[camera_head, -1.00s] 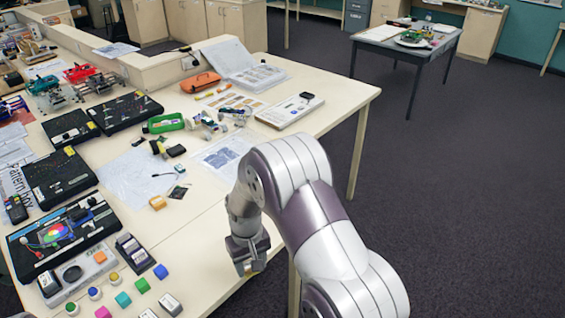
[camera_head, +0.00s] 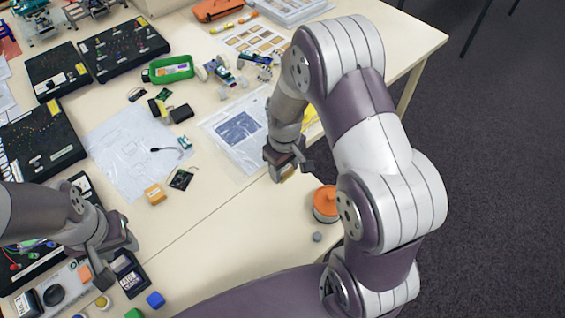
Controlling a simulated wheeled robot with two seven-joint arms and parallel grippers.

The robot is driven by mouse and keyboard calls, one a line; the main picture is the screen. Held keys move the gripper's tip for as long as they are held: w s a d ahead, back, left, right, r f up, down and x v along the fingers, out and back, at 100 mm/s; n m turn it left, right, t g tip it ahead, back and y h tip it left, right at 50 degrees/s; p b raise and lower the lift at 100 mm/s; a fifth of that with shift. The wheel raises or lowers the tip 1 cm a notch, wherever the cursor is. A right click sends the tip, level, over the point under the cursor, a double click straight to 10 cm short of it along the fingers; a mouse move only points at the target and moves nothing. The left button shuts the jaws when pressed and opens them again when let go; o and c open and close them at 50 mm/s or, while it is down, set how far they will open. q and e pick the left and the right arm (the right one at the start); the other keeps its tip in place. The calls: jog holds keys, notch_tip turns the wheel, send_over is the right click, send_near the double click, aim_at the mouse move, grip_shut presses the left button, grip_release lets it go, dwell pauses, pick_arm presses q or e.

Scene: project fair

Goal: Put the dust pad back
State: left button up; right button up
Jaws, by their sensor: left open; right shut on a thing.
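My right gripper (camera_head: 287,174) is over the bare front part of the table, left of an orange round-topped thing (camera_head: 325,200). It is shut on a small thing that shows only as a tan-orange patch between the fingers. Most of it is hidden, so I cannot tell for sure that it is the dust pad. My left gripper (camera_head: 115,256) is open and empty at the lower left, above the table near a dark labelled block (camera_head: 129,275).
A small grey round thing (camera_head: 317,237) lies near the front edge. A clear bag with a printed sheet (camera_head: 237,128), a green-framed case (camera_head: 168,70) and dark boards (camera_head: 122,47) lie further back. Small blocks, one blue (camera_head: 155,299), lie at the lower left. Bare table (camera_head: 225,240) shows between the grippers.

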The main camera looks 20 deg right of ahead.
jog(key=w+d+f+b, duration=0.1)
jog(key=w, duration=0.1)
jog(key=w+f+b, duration=0.1)
jog(key=w+f, duration=0.1)
jog(key=w+d+f+b, duration=0.1)
jog(key=w, duration=0.1)
jog(key=shift+w+d+f, duration=0.35)
jog(key=shift+f, duration=0.05)
jog(key=shift+d, duration=0.1)
notch_tip(320, 180, down, 4)
jog(key=b, duration=0.4)
jog(key=shift+w+f, duration=0.1)
jog(key=shift+w, duration=0.1)
jog(key=shift+r, duration=0.25)
pick_arm(q)
notch_tip(320, 180, down, 9)
jog(key=shift+r, duration=0.15)
pick_arm(e)
jog(key=shift+f, duration=0.1)
